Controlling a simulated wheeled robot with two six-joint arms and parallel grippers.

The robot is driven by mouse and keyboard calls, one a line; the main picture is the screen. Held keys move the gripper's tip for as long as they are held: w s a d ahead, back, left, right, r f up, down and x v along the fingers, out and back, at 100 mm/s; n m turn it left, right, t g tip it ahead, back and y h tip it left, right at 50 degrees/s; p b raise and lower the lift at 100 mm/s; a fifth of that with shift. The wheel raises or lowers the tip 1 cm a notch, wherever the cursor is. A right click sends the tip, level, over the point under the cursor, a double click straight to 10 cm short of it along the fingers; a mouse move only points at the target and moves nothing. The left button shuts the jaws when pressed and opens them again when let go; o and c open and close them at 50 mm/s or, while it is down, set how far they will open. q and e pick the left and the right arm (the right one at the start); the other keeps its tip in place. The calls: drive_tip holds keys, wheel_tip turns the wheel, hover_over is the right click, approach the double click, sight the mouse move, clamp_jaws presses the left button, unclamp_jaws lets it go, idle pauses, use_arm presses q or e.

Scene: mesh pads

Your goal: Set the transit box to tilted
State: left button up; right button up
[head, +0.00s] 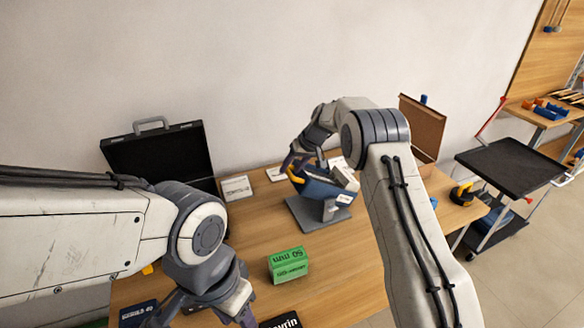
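A blue box-like object with a yellow part (318,186) sits on a grey stand (303,215) on the table. It looks tilted and is probably the transit box, though I see no label saying so. My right gripper (303,163) is at its upper left side, pointing down. It is at or very close to the box; whether it touches or grips it is not clear. My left gripper (203,312) is low at the front left, away from the box. Its fingers look spread, with the tips near the bottom edge of the picture.
A wooden table (345,265) carries a green box (288,265), an open black case (160,155), a white labelled box (237,188) and a dark blue box (137,313). A brown panel (422,128) stands at the back right. A black-topped cart (510,165) is beyond the right edge.

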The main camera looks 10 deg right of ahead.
drive_tip(key=b+v, duration=0.3)
drive_tip(key=v, duration=0.7)
drive_tip(key=shift+r, duration=0.2)
drive_tip(key=shift+s+d, duration=0.1)
drive_tip(key=s+a+r+n+g, duration=0.1)
drive_tip(key=s+a+r, duration=0.1)
drive_tip(key=s+a, duration=0.6)
drive_tip(key=s+a+r+n+g, duration=0.1)
drive_tip(key=s+a, duration=0.4)
drive_tip(key=s, duration=0.7)
drive_tip(key=s+d+f+n+h, duration=0.1)
drive_tip(key=s+d+f, duration=0.1)
drive_tip(key=s, duration=1.1)
drive_tip(key=s+d+f+n+g+h, duration=0.1)
drive_tip(key=s+d+f+n+h, duration=0.1)
drive_tip(key=s, duration=1.1)
drive_tip(key=shift+s+f, duration=0.35)
drive_tip(key=shift+s, duration=0.05)
